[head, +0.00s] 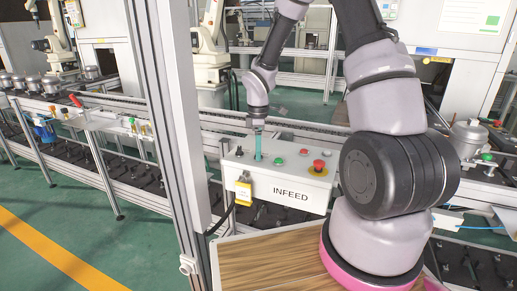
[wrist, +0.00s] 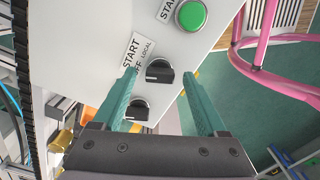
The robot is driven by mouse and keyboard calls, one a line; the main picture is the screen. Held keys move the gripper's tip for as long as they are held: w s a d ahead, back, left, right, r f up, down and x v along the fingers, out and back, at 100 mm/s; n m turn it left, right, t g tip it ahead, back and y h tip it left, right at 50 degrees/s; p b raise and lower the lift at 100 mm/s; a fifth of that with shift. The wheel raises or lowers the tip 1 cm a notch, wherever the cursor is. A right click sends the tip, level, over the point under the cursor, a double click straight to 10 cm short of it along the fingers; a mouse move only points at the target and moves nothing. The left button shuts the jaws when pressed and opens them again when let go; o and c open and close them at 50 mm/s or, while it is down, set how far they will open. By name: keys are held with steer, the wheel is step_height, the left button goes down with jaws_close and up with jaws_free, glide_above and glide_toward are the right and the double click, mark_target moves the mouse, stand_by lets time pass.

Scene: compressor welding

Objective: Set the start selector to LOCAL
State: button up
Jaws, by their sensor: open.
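The INFEED control box (head: 262,172) stands in front of me, with my gripper (head: 258,146) pointing down over the left part of its top. In the wrist view, my gripper (wrist: 159,82) is open, with its teal fingers apart. A second black knob (wrist: 137,110) sits lower, nearer the gripper body. I cannot tell whether a finger touches either knob, nor surely which position the upper knob points to.
A green button (wrist: 190,15) is beyond the knobs. A red mushroom button (head: 319,165) is on the right of the box top. A yellow tag (head: 243,192) hangs at the box's left front. An upright metal post (head: 170,110) stands left of the box.

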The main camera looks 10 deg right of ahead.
jaws_close()
steer(key=shift+m, duration=0.3)
steer(key=m, duration=0.4)
steer(key=shift+m, duration=2.1)
jaws_free()
